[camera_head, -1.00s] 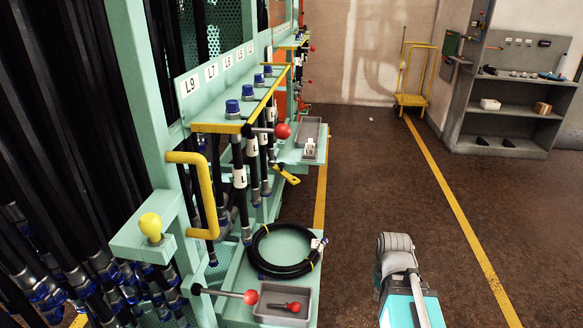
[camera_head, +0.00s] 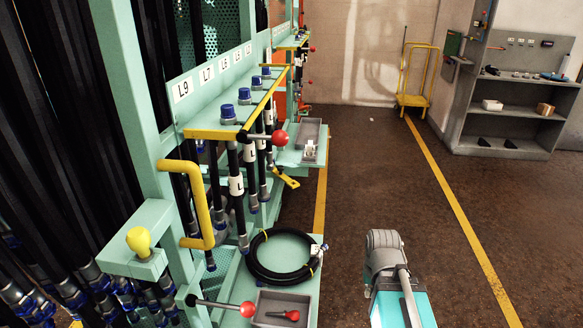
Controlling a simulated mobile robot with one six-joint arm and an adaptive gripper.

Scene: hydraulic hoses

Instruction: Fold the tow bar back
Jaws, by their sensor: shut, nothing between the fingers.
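I cannot tell for sure which part is the tow bar. A short yellow bar with a dark slot (camera_head: 287,178) sticks out low from the teal hose rack, above the floor. A yellow U-shaped handle (camera_head: 202,215) is fixed to the near post of the rack (camera_head: 130,95). A lever with a red knob (camera_head: 222,305) reaches out at the rack's near lower end, and another red-knobbed lever (camera_head: 265,136) stands higher up. My gripper is not in view; only a grey and teal link of my arm shows at the bottom.
A coiled black hose (camera_head: 283,256) lies on the lower shelf beside a grey tray (camera_head: 284,312). Black hoses (camera_head: 50,150) hang at the left. The brown floor (camera_head: 385,180) is open to the right. A yellow trolley (camera_head: 414,85) and grey shelving (camera_head: 510,100) stand at the back.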

